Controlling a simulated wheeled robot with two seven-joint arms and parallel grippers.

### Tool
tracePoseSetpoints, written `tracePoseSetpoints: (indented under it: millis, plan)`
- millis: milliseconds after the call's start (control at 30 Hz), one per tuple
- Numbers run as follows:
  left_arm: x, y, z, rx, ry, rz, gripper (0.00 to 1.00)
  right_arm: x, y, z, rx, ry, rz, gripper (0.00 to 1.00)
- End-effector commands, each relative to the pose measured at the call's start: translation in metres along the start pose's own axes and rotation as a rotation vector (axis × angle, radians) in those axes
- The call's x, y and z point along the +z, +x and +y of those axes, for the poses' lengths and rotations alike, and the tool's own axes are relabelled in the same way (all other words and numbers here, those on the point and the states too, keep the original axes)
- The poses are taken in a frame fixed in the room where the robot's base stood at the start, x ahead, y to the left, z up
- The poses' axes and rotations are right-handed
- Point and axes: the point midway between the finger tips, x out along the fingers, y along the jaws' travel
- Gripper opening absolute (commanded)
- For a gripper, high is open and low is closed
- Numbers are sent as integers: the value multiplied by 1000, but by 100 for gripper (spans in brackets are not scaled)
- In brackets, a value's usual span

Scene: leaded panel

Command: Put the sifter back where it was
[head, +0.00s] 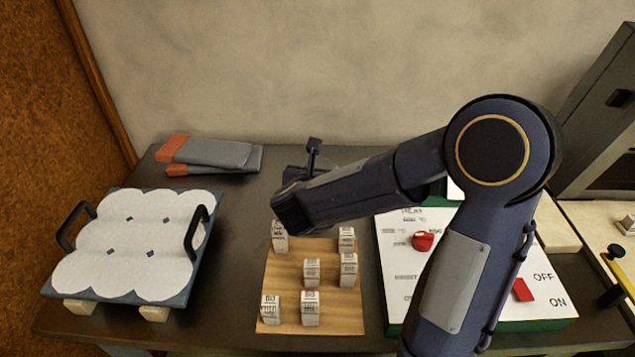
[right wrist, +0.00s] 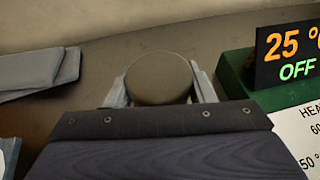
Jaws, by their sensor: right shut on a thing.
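My right gripper (head: 312,160) reaches over the back middle of the table, behind my own arm link in the head view. In the right wrist view its two pale fingers (right wrist: 160,88) stand on either side of a round grey-brown top, which looks like the sifter (right wrist: 158,76). The gripper is shut on it. The sifter's lower part is hidden in the wrist view, and my arm hides most of it in the head view. I cannot tell whether it touches the table. My left gripper is not in view.
A wooden board (head: 285,328) with several small labelled blocks is in front. A blue board (head: 190,290) with white scalloped sheet and black handles is left. Grey-orange gloves (head: 215,153) lie behind. A green-sided control box (head: 545,310) is right; its display (right wrist: 285,55) reads OFF.

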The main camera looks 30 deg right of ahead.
Motion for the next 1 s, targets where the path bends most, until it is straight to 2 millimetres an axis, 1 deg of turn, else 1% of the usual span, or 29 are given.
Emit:
tracePoseSetpoints:
  millis: [33,100,333,400,500,567,833,1000]
  plan:
    - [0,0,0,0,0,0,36,-6,10,2,-2,-2,2,21]
    - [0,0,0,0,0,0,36,-11,19,4,-1,-1,0,21]
    - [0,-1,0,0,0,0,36,-20,37,8,-1,0,-1,21]
    - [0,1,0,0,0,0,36,-32,41,9,-1,-3,0,21]
    - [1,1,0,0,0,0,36,-44,46,9,-1,-3,-1,21]
    - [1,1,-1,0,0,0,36,-47,47,9,0,0,-2,21]
    - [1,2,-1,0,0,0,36,-48,47,9,0,2,-3,21]
    - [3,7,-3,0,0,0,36,-51,49,9,1,2,-4,21]
